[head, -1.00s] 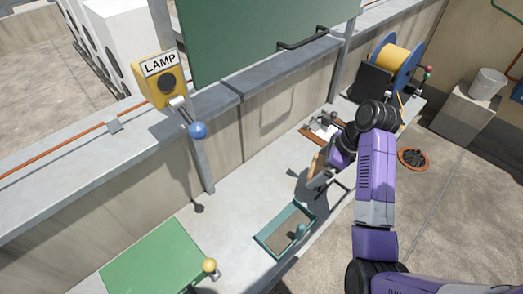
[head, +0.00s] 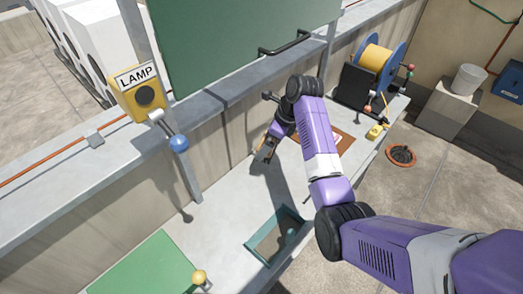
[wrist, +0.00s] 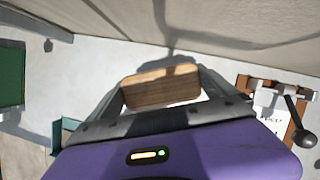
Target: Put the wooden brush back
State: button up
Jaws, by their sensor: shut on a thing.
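My gripper (head: 266,152) is shut on the wooden brush, whose brown wooden block (wrist: 162,87) lies between the two fingers in the wrist view. In the head view the gripper hangs over the back of the grey counter, close to the parapet wall, and the brush is small and partly hidden by it. The brush's underside and bristles do not show clearly. It appears held above the counter, with shadows falling on the wall and counter.
A green panel (head: 145,268) lies left. A brown-framed board (wrist: 299,97) with a clamp-like device is at right. A lamp box (head: 144,95) with a blue-ball lever (head: 179,144) stands at the wall.

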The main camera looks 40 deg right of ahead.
aim_at(263, 143)
jog(key=shift+w+r, duration=0.15)
jog(key=shift+w, duration=0.9)
notch_tip(263, 143, down, 2)
jog(key=shift+f, duration=0.2)
notch_tip(263, 143, down, 4)
jog(key=shift+w+f+p, duration=0.1)
jog(key=shift+f+p, duration=0.05)
jog(key=shift+p, duration=0.5)
jog(key=shift+w+f, duration=0.2)
jog(key=shift+f, duration=0.1)
jog(key=shift+f, duration=0.15)
jog(key=o, duration=0.9)
jog(key=shift+o, duration=0.2)
jog(key=v, duration=1.2)
jog(key=shift+r, duration=0.25)
